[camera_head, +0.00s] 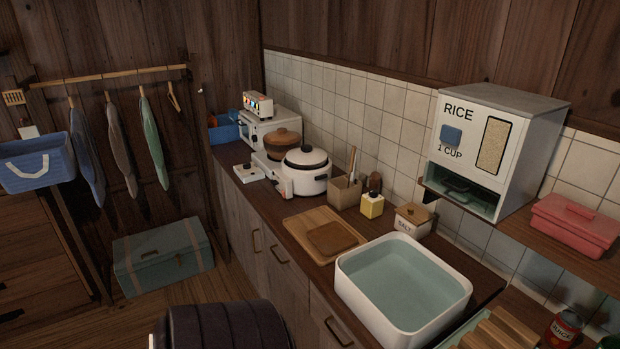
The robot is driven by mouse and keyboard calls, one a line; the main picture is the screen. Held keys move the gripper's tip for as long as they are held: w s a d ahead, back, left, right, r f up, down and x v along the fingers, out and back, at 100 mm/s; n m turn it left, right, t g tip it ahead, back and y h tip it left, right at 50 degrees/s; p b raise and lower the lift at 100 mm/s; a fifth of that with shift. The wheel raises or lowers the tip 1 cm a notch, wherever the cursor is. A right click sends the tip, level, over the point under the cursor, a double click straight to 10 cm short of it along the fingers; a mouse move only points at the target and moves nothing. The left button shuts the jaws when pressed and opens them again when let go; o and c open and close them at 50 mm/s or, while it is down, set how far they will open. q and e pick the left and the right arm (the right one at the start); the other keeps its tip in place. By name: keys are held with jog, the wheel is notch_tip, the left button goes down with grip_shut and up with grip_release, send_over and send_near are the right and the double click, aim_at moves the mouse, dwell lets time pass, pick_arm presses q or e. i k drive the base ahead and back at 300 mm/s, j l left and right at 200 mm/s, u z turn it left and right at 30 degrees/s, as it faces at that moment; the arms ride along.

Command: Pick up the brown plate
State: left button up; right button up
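A flat brown square plate (332,237) lies on a lighter wooden board (297,224) on the dark counter. It sits left of the white basin and in front of the utensil holder. Nothing covers it. Neither of my grippers shows in the head view.
A white basin (344,277), salt box (413,218), yellow bottle (372,206), utensil holder (344,193) and white cooker (305,180) crowd around the board. The rice dispenser (512,120) stands on a raised shelf at right. A dark rounded thing (222,326) stands below the counter.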

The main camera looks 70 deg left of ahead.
aim_at(331, 238)
jog(key=u, duration=2)
